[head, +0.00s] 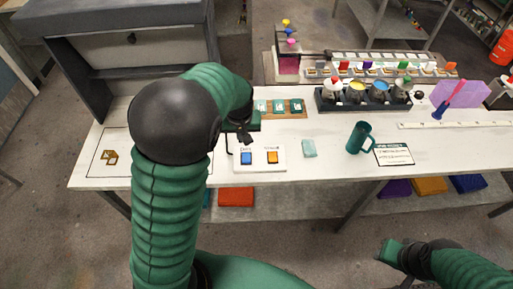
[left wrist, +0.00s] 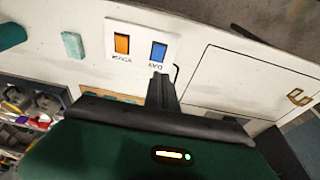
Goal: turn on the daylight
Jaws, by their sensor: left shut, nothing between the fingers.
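A white switch panel (head: 259,166) lies on the white table in the head view. It bears a blue switch (head: 246,158) on the left and an orange switch (head: 272,157) on the right. In the left wrist view the blue switch (left wrist: 158,51) is labelled "DAY"; the orange switch (left wrist: 121,43) sits beside it, its label hard to read. My left gripper (head: 244,137) is shut and empty, just behind the blue switch in the head view. Its fingertips (left wrist: 161,78) point toward the blue switch; contact is not clear. My right gripper (head: 387,250) is low at the right, away from the table.
A pale green block (head: 309,148), a teal mug (head: 359,138) and a written card (head: 394,154) stand or lie right of the panel. A dark rack (head: 368,103) of several pots is behind them. A brass piece (head: 110,157) lies in a marked square at the left.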

